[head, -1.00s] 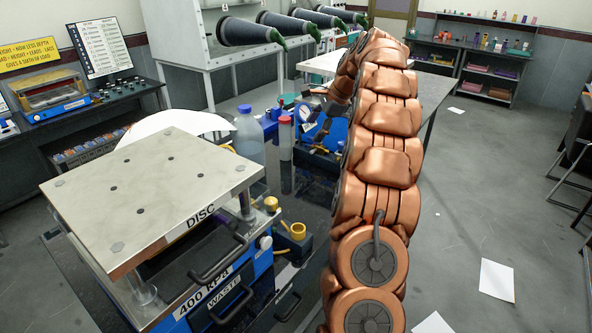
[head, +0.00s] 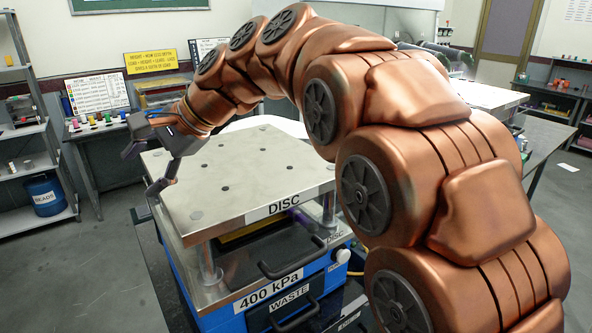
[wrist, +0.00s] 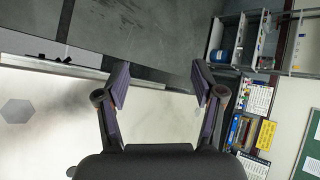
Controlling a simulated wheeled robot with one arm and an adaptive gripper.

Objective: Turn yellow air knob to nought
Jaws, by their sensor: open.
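The yellow air knob cannot be made out in either current view. My arm covers the area to the right of the press in the head view. My gripper (head: 146,168) is open and empty, beside the left edge of the press's pale top plate (head: 240,165). In the wrist view its two fingers (wrist: 161,84) are spread apart with nothing between them. A white knob (head: 343,256) shows on the press's right front corner, with a bit of yellow hose below it.
The blue press has handles (head: 292,258) on its front, and signs reading DISC, 400 kPa and WASTE. A shelf with a blue BEADS drum (head: 45,196) stands at the left. A bench with a chart and coloured spools (head: 95,121) is behind. Open floor lies left of the press.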

